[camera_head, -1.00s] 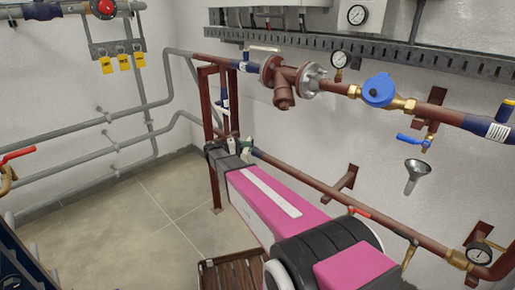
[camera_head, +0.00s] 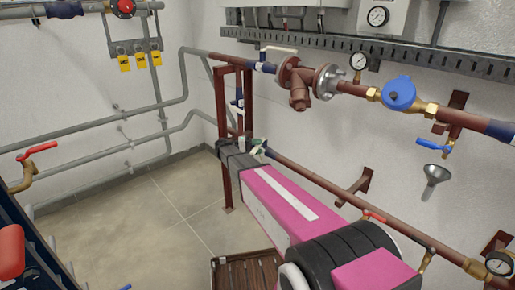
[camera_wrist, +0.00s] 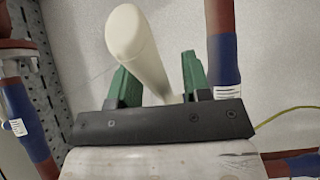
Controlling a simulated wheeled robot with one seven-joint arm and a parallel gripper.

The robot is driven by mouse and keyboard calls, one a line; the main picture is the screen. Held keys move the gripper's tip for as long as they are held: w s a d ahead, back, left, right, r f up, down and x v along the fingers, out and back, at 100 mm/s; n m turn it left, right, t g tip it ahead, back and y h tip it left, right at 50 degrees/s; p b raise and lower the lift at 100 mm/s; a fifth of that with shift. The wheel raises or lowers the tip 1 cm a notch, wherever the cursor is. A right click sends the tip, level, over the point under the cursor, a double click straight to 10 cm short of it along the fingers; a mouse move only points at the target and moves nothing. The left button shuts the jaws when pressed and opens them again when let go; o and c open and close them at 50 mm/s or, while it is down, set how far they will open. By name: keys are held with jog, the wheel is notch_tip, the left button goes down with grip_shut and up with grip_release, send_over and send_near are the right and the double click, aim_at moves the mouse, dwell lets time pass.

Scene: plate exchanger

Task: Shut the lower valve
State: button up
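In the wrist view a white lever handle (camera_wrist: 135,40) points towards the camera and runs down between my two green fingers. My gripper (camera_wrist: 160,85) is open around it, with a gap on the right side. The left finger is close to the handle; I cannot tell if it touches. In the head view my gripper (camera_head: 257,148) is at the far end of my pink arm, by the left end of the lower brown pipe (camera_head: 315,180). The body of the valve there is hidden behind my gripper.
A brown upright frame (camera_head: 224,140) stands beside my gripper. Above runs the upper pipe with a white-handled valve (camera_head: 278,50), a strainer (camera_head: 300,92) and a blue meter (camera_head: 399,93). A red-handled valve (camera_head: 373,216) is on the lower pipe. The floor (camera_head: 165,215) at left is clear.

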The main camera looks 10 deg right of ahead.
jog(key=w+a, duration=0.1)
jog(key=a, duration=0.9)
jog(key=shift+w+a, duration=0.3)
jog(key=shift+a, duration=0.05)
